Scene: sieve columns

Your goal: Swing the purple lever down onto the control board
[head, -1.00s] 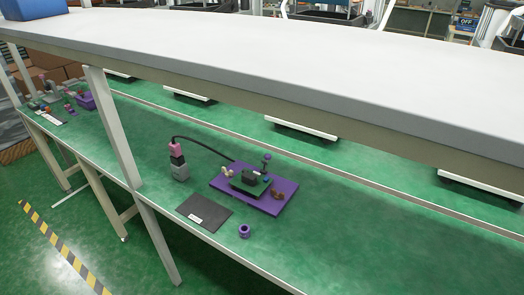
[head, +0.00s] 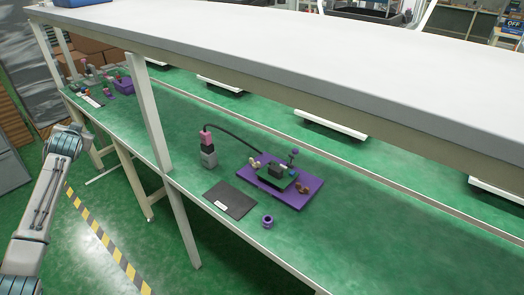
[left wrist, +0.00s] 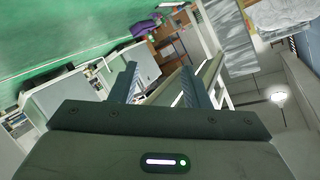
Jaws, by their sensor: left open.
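In the head view a purple base plate (head: 309,191) lies on the green bench. A small dark green control board (head: 268,179) with a grey block on it sits on the plate. A small upright post with a purple knob (head: 295,151) stands at its back edge; it looks like the lever, raised off the board. My left arm comes in at the far left of the head view, well away from the plate. My left gripper (left wrist: 158,70) shows in the left wrist view, open and empty, with neither lever nor board near it. My right gripper is not in view.
A purple ring (head: 267,221) and a dark flat pad (head: 230,200) lie in front of the plate. A pink and grey connector (head: 208,148) with a black cable stands left. A white shelf (head: 300,50) overhangs the bench; its post (head: 150,115) stands between my arm and the plate.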

